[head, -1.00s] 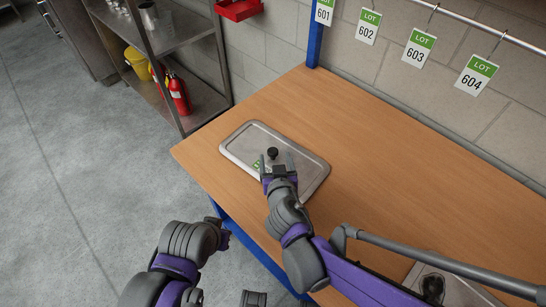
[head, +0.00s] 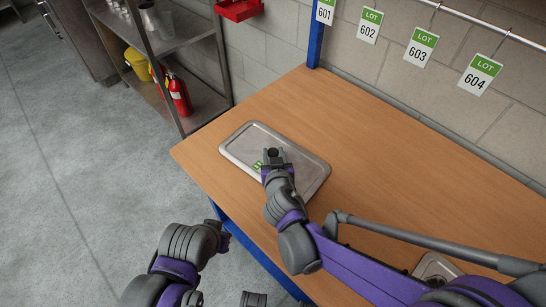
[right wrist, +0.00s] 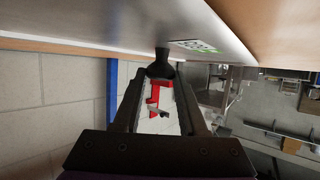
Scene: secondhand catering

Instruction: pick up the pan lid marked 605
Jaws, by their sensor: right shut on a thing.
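A flat grey rectangular metal pan lid (head: 305,168) lies on the wooden table near its left end. It has a black knob (right wrist: 160,66) at its middle and a green and white label (head: 258,165), whose number I cannot read. My right gripper (head: 273,157) is at the lid's middle, shut on the knob. The right wrist view, which is upside down, shows the knob between the fingertips and the lid's label (right wrist: 196,45) beside it. The lid appears to rest flat on the table.
Another metal lid (head: 436,264) lies on the table (head: 400,200) at the lower right, partly behind my right arm. Lot tags 601 to 604 hang from a rail at the back. A metal shelf (head: 185,35) with a red extinguisher (head: 179,95) stands left. The table's middle is clear.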

